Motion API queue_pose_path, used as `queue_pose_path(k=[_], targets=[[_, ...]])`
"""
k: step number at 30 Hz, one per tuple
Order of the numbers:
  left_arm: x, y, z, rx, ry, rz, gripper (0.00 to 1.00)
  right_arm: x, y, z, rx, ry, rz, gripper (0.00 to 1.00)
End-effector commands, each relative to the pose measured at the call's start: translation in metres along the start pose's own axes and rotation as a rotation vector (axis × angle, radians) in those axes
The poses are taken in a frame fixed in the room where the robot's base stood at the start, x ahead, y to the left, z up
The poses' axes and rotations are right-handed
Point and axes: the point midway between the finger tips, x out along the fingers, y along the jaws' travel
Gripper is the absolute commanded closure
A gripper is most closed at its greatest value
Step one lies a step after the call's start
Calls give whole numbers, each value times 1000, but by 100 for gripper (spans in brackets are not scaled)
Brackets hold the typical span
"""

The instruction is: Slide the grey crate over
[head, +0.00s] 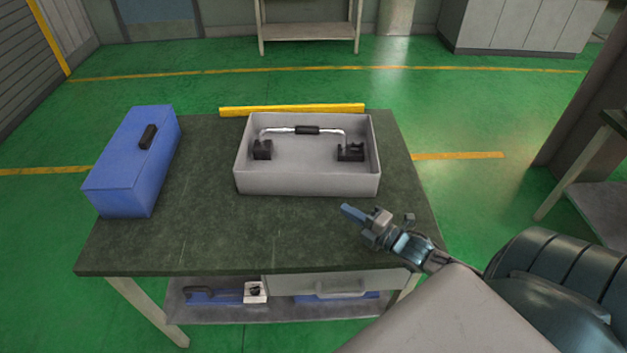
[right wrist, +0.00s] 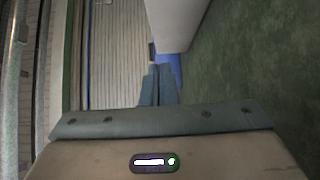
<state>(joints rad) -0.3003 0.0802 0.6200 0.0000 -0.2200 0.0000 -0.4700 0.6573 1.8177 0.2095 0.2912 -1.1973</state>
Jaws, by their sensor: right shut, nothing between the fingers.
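The grey crate (head: 308,183) is a shallow open box on the dark green table top, in the middle towards the far side. Inside it lies a metal heating element (head: 308,130) with a black middle grip and black end blocks. My right gripper (head: 350,212) is shut and empty, in front of the crate's near wall towards its right end, apart from it. In the right wrist view the shut fingers (right wrist: 158,85) point towards the pale crate wall (right wrist: 172,22) and something blue. My left gripper is not in view.
A blue box (head: 125,170) with a black handle stands at the table's left side. A yellow bar (head: 290,110) runs behind the crate at the table's far edge. The table top (head: 230,235) is clear in front of the crate. A lower shelf holds blue items.

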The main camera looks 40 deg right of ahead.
Motion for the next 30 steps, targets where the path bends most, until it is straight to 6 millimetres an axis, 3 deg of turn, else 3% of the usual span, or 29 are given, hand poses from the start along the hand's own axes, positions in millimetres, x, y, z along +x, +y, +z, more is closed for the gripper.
queue_pose_path(k=[8, 10, 20, 27, 30], targets=[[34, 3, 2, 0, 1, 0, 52, 44, -4, 0, -1, -3, 6, 100], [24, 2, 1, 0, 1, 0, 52, 46, 1, 0, 0, -3, 3, 100], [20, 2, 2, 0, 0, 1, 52, 67, 1, 0, 2, -3, 0, 100], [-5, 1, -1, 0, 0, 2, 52, 92, 5, 0, 4, -4, 1, 100], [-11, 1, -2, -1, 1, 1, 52, 104, 4, 13, 3, -4, 0, 100]])
